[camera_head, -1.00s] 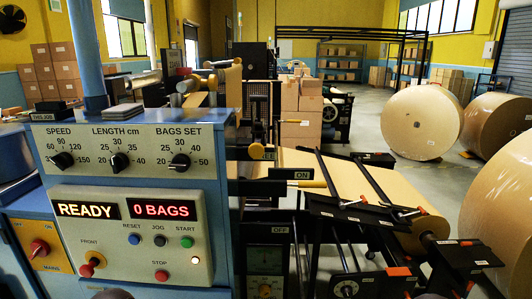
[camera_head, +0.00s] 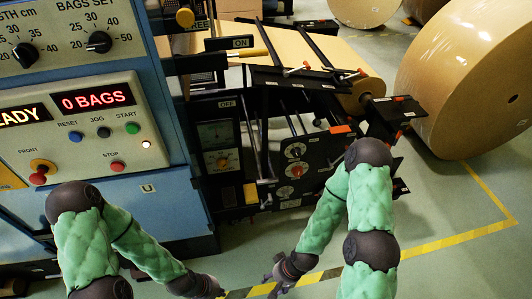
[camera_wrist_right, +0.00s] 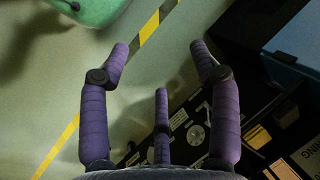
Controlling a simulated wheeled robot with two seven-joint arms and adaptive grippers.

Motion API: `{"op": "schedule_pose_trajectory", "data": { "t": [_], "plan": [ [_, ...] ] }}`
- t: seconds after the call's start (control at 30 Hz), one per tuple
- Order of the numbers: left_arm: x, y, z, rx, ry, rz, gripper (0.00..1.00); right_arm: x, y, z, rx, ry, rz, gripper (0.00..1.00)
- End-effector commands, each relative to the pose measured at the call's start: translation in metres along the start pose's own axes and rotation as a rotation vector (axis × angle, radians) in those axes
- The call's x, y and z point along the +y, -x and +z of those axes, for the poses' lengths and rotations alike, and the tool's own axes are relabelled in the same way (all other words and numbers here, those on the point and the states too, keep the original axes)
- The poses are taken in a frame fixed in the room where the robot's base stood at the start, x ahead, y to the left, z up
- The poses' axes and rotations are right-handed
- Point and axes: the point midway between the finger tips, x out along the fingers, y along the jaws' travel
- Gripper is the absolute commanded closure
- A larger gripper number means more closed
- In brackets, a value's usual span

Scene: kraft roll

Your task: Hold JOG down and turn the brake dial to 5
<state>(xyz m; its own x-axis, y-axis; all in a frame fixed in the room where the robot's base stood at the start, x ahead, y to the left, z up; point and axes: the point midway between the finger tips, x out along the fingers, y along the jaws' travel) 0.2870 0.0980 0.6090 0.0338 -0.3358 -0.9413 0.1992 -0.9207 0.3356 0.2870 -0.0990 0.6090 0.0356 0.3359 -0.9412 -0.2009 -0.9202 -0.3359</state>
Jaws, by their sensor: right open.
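The JOG button (camera_head: 103,132) is a small dark button between the blue RESET and green START buttons on the blue machine's panel. I cannot read which is the brake dial. My right gripper (camera_head: 280,272) is low in front of the stand, open and empty in the wrist view (camera_wrist_right: 158,50). My left gripper (camera_head: 207,288) is low before the cabinet; its fingers are unclear.
A big kraft roll (camera_head: 475,80) stands at the right. Black bars and small levers (camera_head: 300,70) stick out above the dials. A yellow-black floor stripe (camera_head: 450,240) runs around the stand. Open floor lies in front.

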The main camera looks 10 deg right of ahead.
Motion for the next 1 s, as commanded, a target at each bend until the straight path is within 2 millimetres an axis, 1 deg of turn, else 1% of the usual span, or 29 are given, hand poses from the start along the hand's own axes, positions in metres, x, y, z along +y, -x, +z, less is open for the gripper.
{"op": "schedule_pose_trajectory", "data": {
  "t": [0.07,0.17,0.27,0.3,0.37,0.4,0.43,0.47,0.5,0.57,0.6,0.67,0.7,0.77,0.8,0.87,0.9,1.0],
  "plan": [
    [0.000,0.000,0.000,0.000,0.000,0.000,1.00,0.001,-0.002,-0.007,0.019,-0.013,-0.002,0.37],
    [0.000,0.000,0.000,0.000,0.000,0.000,1.00,0.002,-0.006,-0.029,0.077,-0.055,-0.010,0.37],
    [0.000,0.000,0.000,0.000,0.000,0.000,1.00,0.006,-0.011,-0.067,0.179,-0.132,-0.030,0.37],
    [0.000,0.000,0.000,0.000,0.000,0.000,1.00,0.007,-0.012,-0.086,0.231,-0.168,-0.044,0.37],
    [0.000,0.000,0.000,0.000,0.000,0.000,1.00,0.011,-0.013,-0.116,0.313,-0.229,-0.070,0.37],
    [0.000,0.000,0.000,0.000,0.000,0.000,1.00,0.013,-0.012,-0.137,0.370,-0.272,-0.091,0.37],
    [0.000,0.000,0.000,0.000,0.000,0.000,1.00,0.015,-0.011,-0.152,0.412,-0.302,-0.110,0.37],
    [0.000,0.000,0.000,0.000,0.000,0.000,1.00,0.017,-0.010,-0.167,0.454,-0.334,-0.129,0.37],
    [0.000,0.000,0.000,0.000,0.000,0.000,1.00,0.020,-0.007,-0.188,0.511,-0.374,-0.158,0.37],
    [0.000,0.000,0.000,0.000,0.000,0.000,1.00,0.024,-0.001,-0.217,0.594,-0.434,-0.208,0.37],
    [0.000,0.000,0.000,0.000,0.000,0.000,1.00,0.028,0.004,-0.237,0.651,-0.474,-0.245,0.37],
    [0.000,0.000,0.000,0.000,0.000,0.000,1.00,0.034,0.014,-0.265,0.733,-0.533,-0.309,0.37],
    [0.000,0.000,0.000,0.000,0.000,0.000,1.00,0.038,0.022,-0.283,0.788,-0.570,-0.356,0.37],
    [0.000,0.000,0.000,0.000,0.000,0.000,1.00,0.044,0.035,-0.310,0.868,-0.623,-0.435,0.37],
    [0.000,0.000,0.000,0.000,0.000,0.000,1.00,0.049,0.046,-0.327,0.921,-0.656,-0.494,0.37],
    [0.000,0.000,0.000,0.000,0.000,0.000,1.00,0.055,0.062,-0.349,0.992,-0.701,-0.587,0.37],
    [0.000,0.000,0.000,0.000,0.000,0.000,1.00,0.060,0.073,-0.362,1.034,-0.727,-0.650,0.37],
    [0.000,0.000,0.000,0.000,0.000,0.000,1.00,0.070,0.100,-0.387,1.117,-0.771,-0.801,0.37]
  ]
}}
